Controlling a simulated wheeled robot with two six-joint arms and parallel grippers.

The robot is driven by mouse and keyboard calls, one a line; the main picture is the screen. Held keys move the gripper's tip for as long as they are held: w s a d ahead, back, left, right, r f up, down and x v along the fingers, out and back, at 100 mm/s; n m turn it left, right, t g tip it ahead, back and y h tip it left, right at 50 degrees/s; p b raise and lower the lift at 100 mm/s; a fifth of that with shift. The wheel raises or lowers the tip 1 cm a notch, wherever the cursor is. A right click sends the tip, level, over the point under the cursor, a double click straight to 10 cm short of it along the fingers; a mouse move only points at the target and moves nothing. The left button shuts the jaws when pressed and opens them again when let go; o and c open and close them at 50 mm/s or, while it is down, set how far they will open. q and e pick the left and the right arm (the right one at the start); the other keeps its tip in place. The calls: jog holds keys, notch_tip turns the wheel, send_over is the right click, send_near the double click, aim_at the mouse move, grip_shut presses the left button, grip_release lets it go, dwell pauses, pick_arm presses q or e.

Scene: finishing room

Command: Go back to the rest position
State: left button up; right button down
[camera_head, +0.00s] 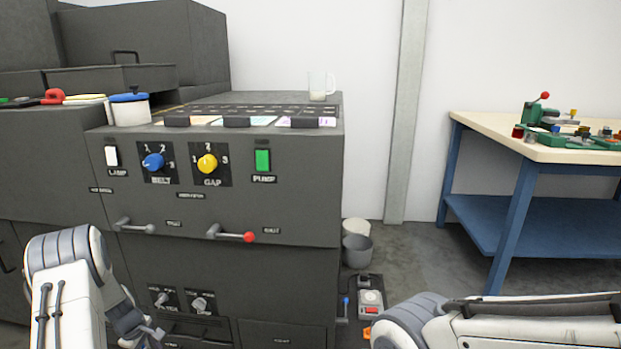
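My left arm comes in at the lower left in front of the dark grey machine (210,270). The dark end of this arm, around my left gripper (140,328), shows low in the picture, partly cut off and partly behind the white arm link. I cannot make out its fingers or anything held. My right arm lies across the lower right corner, bent at the picture's bottom edge. My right gripper is outside the picture.
The machine has a blue knob (153,162), a yellow knob (207,163), a green switch (262,160) and a protruding red-tipped lever (231,234). A glass mug (320,87) stands on top. A blue-legged workbench (490,125) stands right, with open floor before it.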

pick_arm(q)
jog(key=w+d+r+m, duration=0.25)
jog(key=d+r, duration=0.25)
jog(key=d, duration=0.3)
jog(key=w+d+r+m, duration=0.1)
jog(key=d+r+m, duration=0.2)
jog(key=d+r, duration=0.3)
jog(key=s+d+r+m, duration=0.3)
jog(key=d, duration=0.4)
jog(key=s+d+r+m+g+h, duration=0.1)
jog(key=s+d+r+m, duration=0.1)
jog(key=d+r, duration=0.35)
jog(key=s+d+r+m, duration=0.1)
jog(key=s+d+m, duration=0.2)
jog(key=d, duration=0.5)
jog(key=s+d+r+m, duration=0.2)
jog(key=s+d+m, duration=0.15)
jog(key=s, duration=0.45)
jog(key=s+d+r+m+g, duration=0.15)
jog(key=s+m, duration=0.25)
jog(key=s, duration=0.4)
jog(key=s+d+r+m, duration=0.3)
jog(key=s+d+m, duration=0.1)
jog(key=s, duration=0.4)
notch_tip(320, 180, up, 35)
jog(key=p, duration=3.5)
jog(key=shift+w, duration=0.35)
